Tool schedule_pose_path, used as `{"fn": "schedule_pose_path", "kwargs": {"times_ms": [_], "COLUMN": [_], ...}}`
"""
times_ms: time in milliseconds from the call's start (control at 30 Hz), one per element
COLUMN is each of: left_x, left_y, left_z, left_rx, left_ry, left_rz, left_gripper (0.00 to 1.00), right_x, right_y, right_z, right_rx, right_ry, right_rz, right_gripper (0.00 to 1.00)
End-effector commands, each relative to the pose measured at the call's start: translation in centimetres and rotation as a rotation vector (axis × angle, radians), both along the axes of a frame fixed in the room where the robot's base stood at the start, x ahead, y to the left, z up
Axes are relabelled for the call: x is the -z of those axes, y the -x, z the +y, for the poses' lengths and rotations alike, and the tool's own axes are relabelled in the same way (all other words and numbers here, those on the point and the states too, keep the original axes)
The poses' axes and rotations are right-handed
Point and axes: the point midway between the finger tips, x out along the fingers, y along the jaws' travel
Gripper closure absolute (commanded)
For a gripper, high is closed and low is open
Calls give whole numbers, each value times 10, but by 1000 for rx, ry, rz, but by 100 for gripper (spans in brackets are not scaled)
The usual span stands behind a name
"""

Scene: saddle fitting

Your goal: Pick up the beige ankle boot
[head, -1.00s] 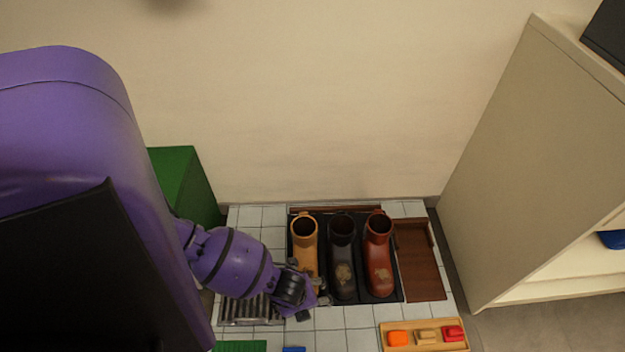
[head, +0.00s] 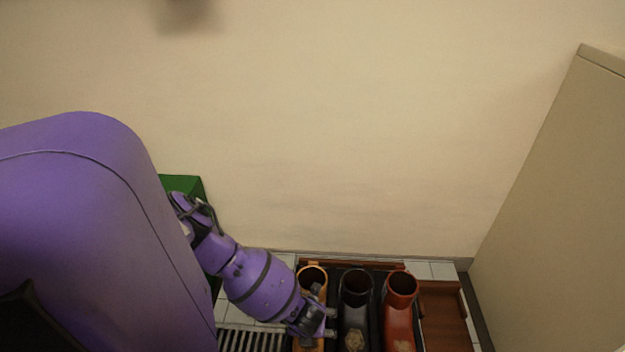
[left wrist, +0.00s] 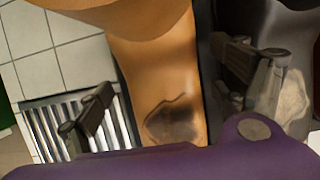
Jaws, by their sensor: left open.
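The beige ankle boot (head: 313,275), tan-orange in colour, stands upright at the left of a row of three boots. Its shaft opening shows in the head view, and my left arm hides much of its foot. In the left wrist view the boot (left wrist: 160,70) lies between the two fingers, with a dark worn patch on its toe. My left gripper (head: 325,323) is open over the boot's front part. In the left wrist view one finger of the left gripper (left wrist: 168,78) is on each side of the boot; contact cannot be told. My right gripper is not in view.
A black boot (head: 354,300) stands close on the right, beside the gripper's right finger. A red-brown boot (head: 400,300) stands beyond it. A metal grate (head: 245,340) lies to the left. A wall (head: 380,150) rises behind, and a cabinet (head: 560,220) stands at the right.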

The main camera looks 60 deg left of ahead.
Motion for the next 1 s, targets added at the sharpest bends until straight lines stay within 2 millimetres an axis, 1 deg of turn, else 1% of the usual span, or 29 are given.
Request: {"fn": "schedule_pose_path", "kwargs": {"times_ms": [33,67,200,333,533,800,1000], "left_x": [8,9,8,7,9,12,13], "left_y": [-2,-3,-3,-3,-3,-3,-3], "left_z": [2,2,2,2,2,2,2], "left_rx": [0,0,0,0,0,-1,0], "left_ry": [-1,0,1,1,1,2,1], "left_rz": [1,0,-2,-2,-2,-2,-2], "left_gripper": [11,11,11,11,11,11,11], "right_x": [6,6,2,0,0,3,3], "right_y": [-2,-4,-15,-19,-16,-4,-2], "right_z": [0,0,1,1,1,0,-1], "right_rx": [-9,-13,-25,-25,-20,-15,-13], "right_ry": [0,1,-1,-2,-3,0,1], "right_rz": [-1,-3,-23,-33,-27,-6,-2], "right_gripper": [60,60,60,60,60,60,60]}}
